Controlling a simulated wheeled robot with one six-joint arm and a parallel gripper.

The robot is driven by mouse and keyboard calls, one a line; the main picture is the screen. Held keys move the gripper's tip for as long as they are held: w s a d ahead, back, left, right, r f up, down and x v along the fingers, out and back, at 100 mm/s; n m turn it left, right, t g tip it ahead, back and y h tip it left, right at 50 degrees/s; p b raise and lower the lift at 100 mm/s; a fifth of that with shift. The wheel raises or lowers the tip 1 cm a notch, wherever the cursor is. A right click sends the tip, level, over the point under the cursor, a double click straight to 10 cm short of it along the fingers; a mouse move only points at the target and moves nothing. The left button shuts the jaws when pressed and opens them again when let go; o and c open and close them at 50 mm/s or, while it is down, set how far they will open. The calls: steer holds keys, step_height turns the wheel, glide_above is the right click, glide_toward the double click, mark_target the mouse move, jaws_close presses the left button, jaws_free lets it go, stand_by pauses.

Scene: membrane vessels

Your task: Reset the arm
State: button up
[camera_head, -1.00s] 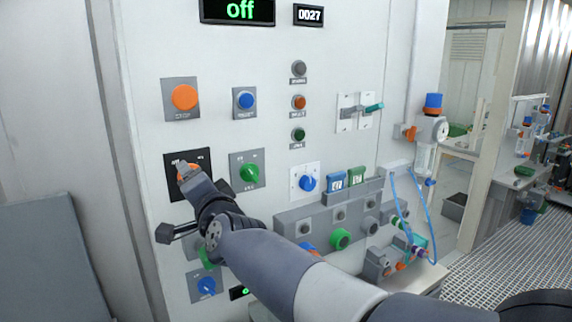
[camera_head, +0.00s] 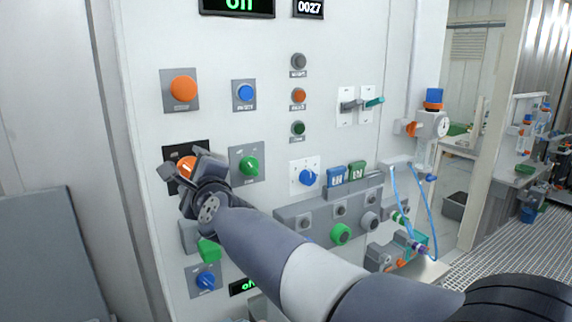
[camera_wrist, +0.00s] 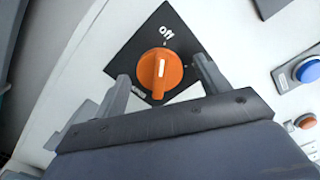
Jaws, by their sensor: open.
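My gripper (camera_wrist: 165,78) is open in front of the wall panel (camera_head: 335,100). An orange rotary knob (camera_wrist: 160,72) on a black square plate (camera_wrist: 125,58) shows ahead of the gap between the two fingers. In the wrist view the fingers stand to either side of it, with no visible hold. A white line runs along the knob's face, and the word "off" is printed on the plate above it. In the head view the knob (camera_head: 186,166) is partly covered by my gripper (camera_head: 186,172). My arm reaches in from the lower right.
Around the gripper are an orange button (camera_head: 184,89), a blue button (camera_head: 245,93), a green knob (camera_head: 250,165) and a lower blue knob (camera_head: 206,280). A grey ledge with knobs (camera_head: 325,215) juts out below right. Blue tubing (camera_head: 395,195) hangs at the panel's right.

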steer(key=m, duration=0.5)
steer(key=shift+s+d+m, duration=0.15)
steer(key=shift+s+m, duration=0.1)
steer(key=shift+m, duration=0.15)
steer(key=shift+d, duration=0.15)
